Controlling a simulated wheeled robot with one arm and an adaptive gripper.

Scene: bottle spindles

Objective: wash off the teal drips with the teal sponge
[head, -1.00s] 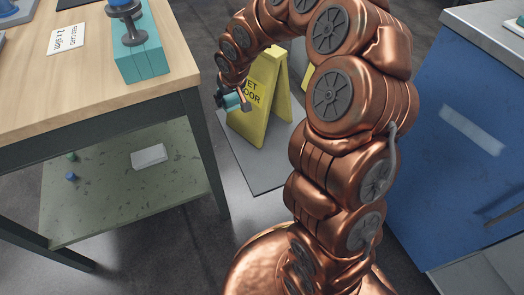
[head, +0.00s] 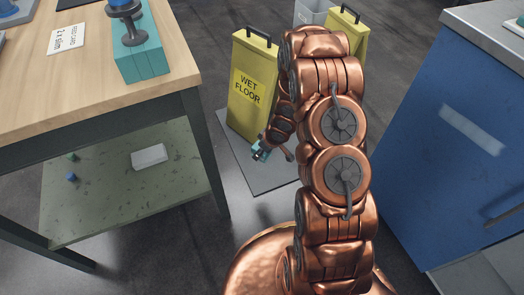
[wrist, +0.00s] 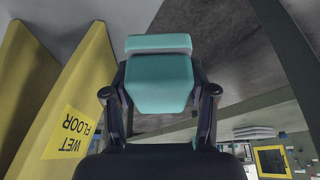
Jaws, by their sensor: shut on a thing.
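My gripper (head: 263,152) hangs low beside the yellow wet-floor sign, over the dark mat on the floor. It is shut on the teal sponge (wrist: 158,85), which fills the space between the two fingers in the wrist view. In the head view the sponge is small and partly hidden by the gripper. I cannot make out any teal drips in either view.
The yellow wet-floor sign (head: 252,85) stands close to my gripper. A wooden-topped table (head: 100,85) with a lower shelf (head: 110,205) is at left, bearing a teal block (head: 143,63) with a dark spindle. A blue cabinet (head: 440,150) is at right.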

